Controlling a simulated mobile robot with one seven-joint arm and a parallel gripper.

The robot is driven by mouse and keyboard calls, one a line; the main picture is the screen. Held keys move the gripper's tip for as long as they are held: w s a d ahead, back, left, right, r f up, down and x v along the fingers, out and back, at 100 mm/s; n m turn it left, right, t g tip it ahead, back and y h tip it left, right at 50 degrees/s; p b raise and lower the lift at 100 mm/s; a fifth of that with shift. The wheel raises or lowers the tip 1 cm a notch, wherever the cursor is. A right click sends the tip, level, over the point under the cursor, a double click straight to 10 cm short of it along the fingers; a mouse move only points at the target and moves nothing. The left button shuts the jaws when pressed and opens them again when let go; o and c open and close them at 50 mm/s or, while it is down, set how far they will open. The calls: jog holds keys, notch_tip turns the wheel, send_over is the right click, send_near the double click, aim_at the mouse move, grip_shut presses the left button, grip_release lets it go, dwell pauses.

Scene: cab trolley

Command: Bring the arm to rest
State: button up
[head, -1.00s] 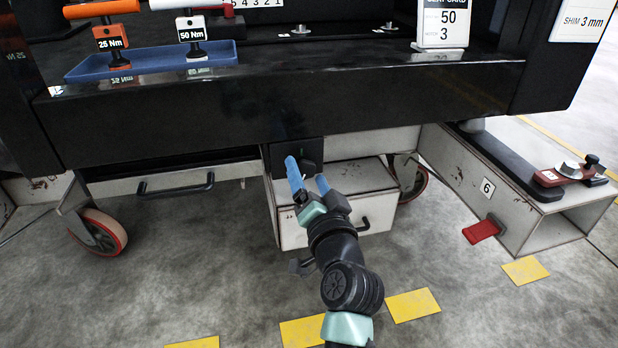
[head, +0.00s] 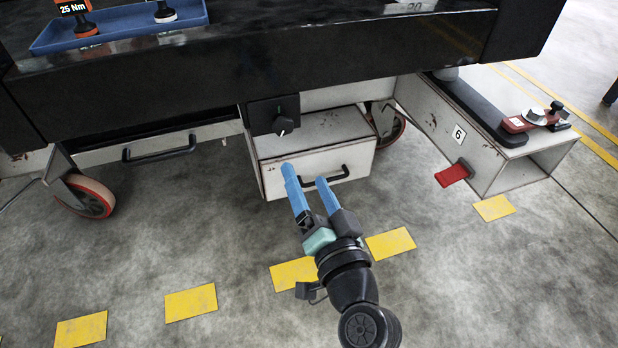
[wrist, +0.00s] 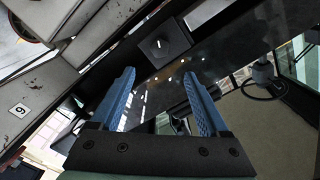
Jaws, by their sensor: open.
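My gripper (head: 307,190) has two blue fingers and is open, with nothing between them. In the head view it is in front of the trolley's small metal drawer box (head: 318,160), over the floor. Its fingers overlap the left part of the drawer's black handle (head: 325,178) in the picture; I cannot tell whether they touch it. A black rotary knob (head: 284,124) on a dark panel is above and behind the fingertips. In the wrist view the open fingers (wrist: 158,95) frame the dark trolley front, and the knob (wrist: 160,44) is beyond them.
The black trolley body (head: 250,80) overhangs the drawer. A metal outrigger marked 6 (head: 460,137) with a red pedal (head: 453,174) extends at the right. A caster wheel (head: 88,196) stands at the left. The floor in front, with yellow marks (head: 191,302), is clear.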

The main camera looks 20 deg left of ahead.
dwell(0.5)
jog(key=w+d+r+n+t+h+p, duration=0.1)
jog(key=d+r+n+t+p, duration=0.35)
jog(key=r, duration=1.15)
jog(key=w+r+m+t+h+p, duration=0.15)
jog(key=r+p, duration=0.55)
jog(key=r, duration=1)
jog(key=s+d+r+t+h+p, duration=0.2)
jog(key=s+r+h+p, duration=0.15)
jog(key=r, duration=0.75)
jog(key=s+d+r+m+t+h+p, duration=0.15)
jog(key=s+r+p, duration=0.3)
jog(key=r, duration=0.65)
jog(key=s+d+r+t+h+p, duration=0.3)
jog(key=s+r+p, duration=0.15)
jog(key=r, duration=0.75)
notch_tip(320, 180, up, 34)
jog(key=p, duration=3.4)
jog(key=shift+a+r, duration=0.2)
jog(key=shift+a, duration=0.05)
jog(key=shift+y, duration=0.25)
